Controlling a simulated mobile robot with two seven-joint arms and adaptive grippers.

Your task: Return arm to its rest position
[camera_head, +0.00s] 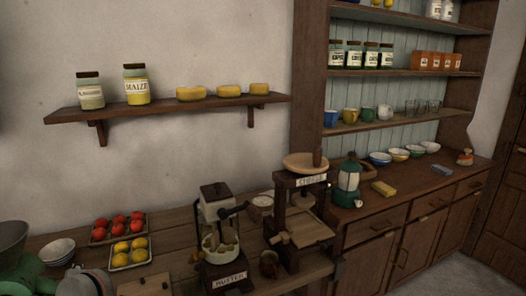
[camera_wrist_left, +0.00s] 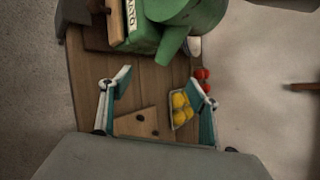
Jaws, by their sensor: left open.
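My left gripper (camera_wrist_left: 160,78) shows in the left wrist view with its two fingers spread wide apart and nothing between them. It points down over the wooden counter (camera_wrist_left: 150,88). A board (camera_wrist_left: 135,122) and a tray of yellow fruit (camera_wrist_left: 180,108) lie below the fingers. A grey and dark shape at the bottom left of the head view may be part of my left arm; I cannot tell. My right gripper is in neither view.
A green machine (camera_wrist_left: 185,12) stands close ahead of the left fingers. A wall shelf (camera_head: 170,108) with jars hangs above.

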